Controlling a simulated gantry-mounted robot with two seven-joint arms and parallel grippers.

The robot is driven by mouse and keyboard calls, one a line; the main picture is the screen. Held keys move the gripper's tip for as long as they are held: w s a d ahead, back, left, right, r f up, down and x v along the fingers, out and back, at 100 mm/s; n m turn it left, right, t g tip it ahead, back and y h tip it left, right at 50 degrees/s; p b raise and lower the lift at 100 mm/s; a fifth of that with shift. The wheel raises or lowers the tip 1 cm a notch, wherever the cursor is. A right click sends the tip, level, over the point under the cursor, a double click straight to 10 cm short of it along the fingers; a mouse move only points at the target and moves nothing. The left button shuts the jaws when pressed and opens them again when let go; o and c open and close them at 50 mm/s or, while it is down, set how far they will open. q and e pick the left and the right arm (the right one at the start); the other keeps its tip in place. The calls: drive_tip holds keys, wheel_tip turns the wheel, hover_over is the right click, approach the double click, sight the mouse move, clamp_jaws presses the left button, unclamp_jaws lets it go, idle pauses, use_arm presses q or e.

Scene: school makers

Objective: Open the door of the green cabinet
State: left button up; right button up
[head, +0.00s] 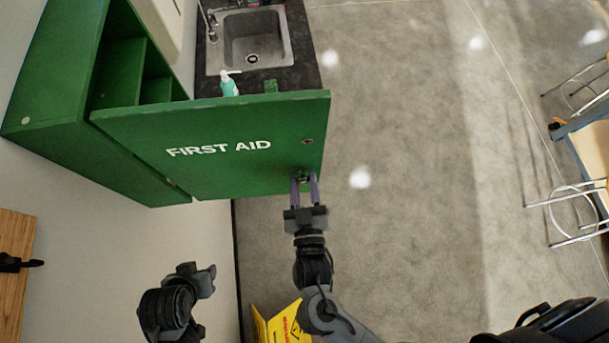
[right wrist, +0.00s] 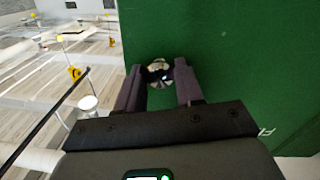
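The green cabinet (head: 60,95) is on the wall at the left in the head view, with shelf compartments showing inside. Its door (head: 225,125), lettered FIRST AID, stands swung well out from the cabinet. My right gripper (head: 304,181) is at the door's lower free corner, its fingers on either side of the small knob. In the right wrist view the round metal knob (right wrist: 160,72) sits between the fingertips of my right gripper (right wrist: 159,75), which appear to press on it. My left gripper (head: 197,278) is away from the cabinet at lower left; its finger opening is unclear.
A sink (head: 257,40) in a dark counter and a soap bottle (head: 229,86) are behind the door. A yellow floor sign (head: 283,325) stands near my right arm. Table and stools (head: 575,200) are at far right. The floor between is clear.

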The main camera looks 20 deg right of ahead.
drive_tip(key=o, duration=0.4)
drive_tip(key=shift+s+a, duration=0.1)
drive_tip(key=shift+s, duration=0.35)
drive_tip(key=shift+b+v, duration=1.7)
drive_tip(key=shift+v, duration=3.25)
